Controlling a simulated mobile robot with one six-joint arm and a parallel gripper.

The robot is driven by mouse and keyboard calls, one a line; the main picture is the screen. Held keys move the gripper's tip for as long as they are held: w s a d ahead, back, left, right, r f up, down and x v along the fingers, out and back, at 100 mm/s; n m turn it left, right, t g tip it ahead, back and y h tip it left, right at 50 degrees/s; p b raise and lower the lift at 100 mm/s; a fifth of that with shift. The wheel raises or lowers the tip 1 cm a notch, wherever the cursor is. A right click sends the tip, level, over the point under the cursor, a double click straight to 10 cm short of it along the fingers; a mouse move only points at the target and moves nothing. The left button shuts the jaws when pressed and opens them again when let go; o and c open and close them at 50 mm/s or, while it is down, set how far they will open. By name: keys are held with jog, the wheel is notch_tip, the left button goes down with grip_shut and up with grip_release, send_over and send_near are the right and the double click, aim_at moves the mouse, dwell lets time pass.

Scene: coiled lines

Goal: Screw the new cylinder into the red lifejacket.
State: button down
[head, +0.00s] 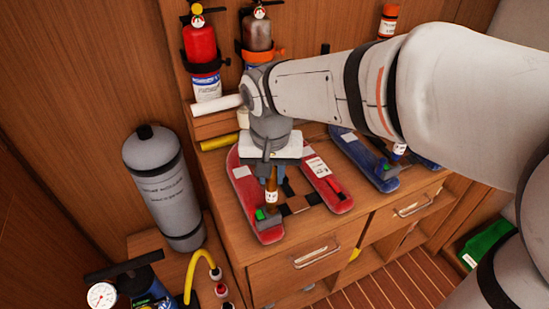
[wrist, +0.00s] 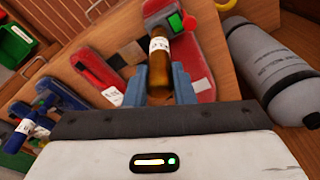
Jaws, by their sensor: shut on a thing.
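The red lifejacket (head: 241,173) lies on the wooden cabinet top, its two lobes joined by dark straps. A grey fitting with a green mark (head: 262,215) sits on its left lobe; the fitting, its green mark and a red knob also show in the wrist view (wrist: 176,21). My gripper (head: 271,180) points down over that lobe. Its blue-grey fingers (wrist: 160,88) are shut on a brown cylinder (wrist: 160,71) with a white label. The cylinder's far end meets or nearly meets the fitting; I cannot tell whether any thread is engaged.
A blue lifejacket (head: 352,147) lies to the right. A red extinguisher (head: 200,45) and a grey one (head: 257,35) hang behind. A grey tank (head: 166,187) stands at the left, with a yellow hose (head: 190,278) and a gauge (head: 102,295) in front. A green bin (head: 487,240) is low right.

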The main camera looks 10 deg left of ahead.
jog(key=c, duration=1.4)
grip_release()
jog(key=shift+o, duration=0.6)
jog(key=o, duration=0.4)
jog(key=shift+o, duration=0.2)
notch_tip(320, 180, up, 5)
jog(key=p, duration=0.4)
